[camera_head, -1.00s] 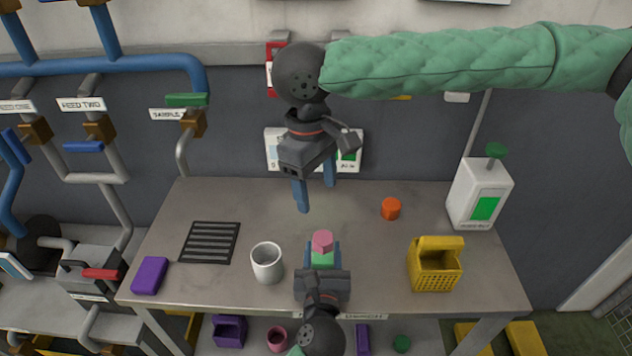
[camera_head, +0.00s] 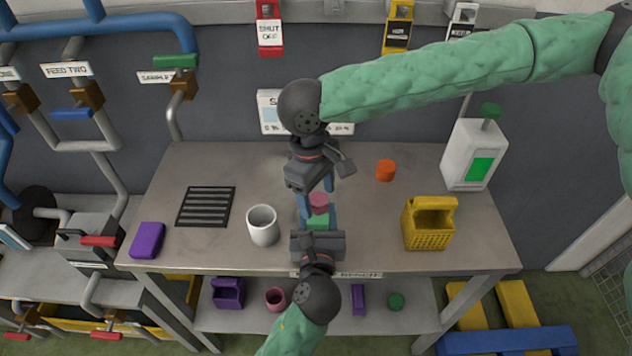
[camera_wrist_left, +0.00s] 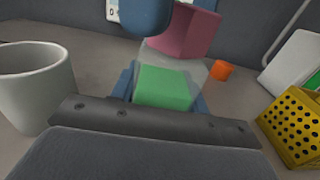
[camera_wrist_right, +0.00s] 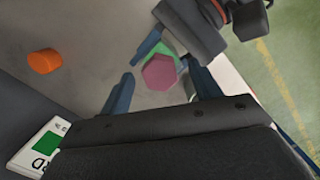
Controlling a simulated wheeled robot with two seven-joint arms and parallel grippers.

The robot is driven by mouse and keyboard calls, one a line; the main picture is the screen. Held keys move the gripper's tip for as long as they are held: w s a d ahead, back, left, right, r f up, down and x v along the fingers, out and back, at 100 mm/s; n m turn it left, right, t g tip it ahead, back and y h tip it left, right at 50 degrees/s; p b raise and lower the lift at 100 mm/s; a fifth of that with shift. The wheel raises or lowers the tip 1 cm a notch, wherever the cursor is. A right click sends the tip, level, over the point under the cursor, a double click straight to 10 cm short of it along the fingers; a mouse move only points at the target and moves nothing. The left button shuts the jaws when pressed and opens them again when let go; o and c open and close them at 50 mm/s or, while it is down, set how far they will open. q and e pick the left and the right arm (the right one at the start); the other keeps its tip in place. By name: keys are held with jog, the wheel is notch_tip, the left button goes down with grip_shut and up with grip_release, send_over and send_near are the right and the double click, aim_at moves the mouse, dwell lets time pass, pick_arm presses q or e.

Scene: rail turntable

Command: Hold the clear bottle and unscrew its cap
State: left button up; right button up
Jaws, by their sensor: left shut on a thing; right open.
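The clear bottle with green contents (camera_head: 319,223) stands at the table's front middle, its pink cap (camera_head: 318,202) on top. The left wrist view shows the green part (camera_wrist_left: 165,87) and the cap (camera_wrist_left: 190,34). My left gripper (camera_head: 318,216) is shut on the bottle, fingers on either side. My right gripper (camera_head: 316,195) is open and points down at the cap from above. In the right wrist view its fingers (camera_wrist_right: 161,88) lie either side of the six-sided cap (camera_wrist_right: 160,72), with no clear contact. The bottle's lower part is hidden by my left gripper.
A white cup (camera_head: 263,226) stands left of the bottle, and a yellow basket (camera_head: 428,228) to the right. An orange piece (camera_head: 385,170), a white dispenser (camera_head: 474,154), a dark grille (camera_head: 206,206) and a purple block (camera_head: 147,240) are also on the table (camera_head: 370,255).

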jog(key=shift+f, duration=0.1)
jog(key=c, duration=1.1)
jog(key=n, duration=0.4)
jog(key=shift+n+t, duration=0.4)
jog(key=shift+n, duration=0.6)
jog(key=n, duration=0.6)
jog(key=shift+t, duration=0.3)
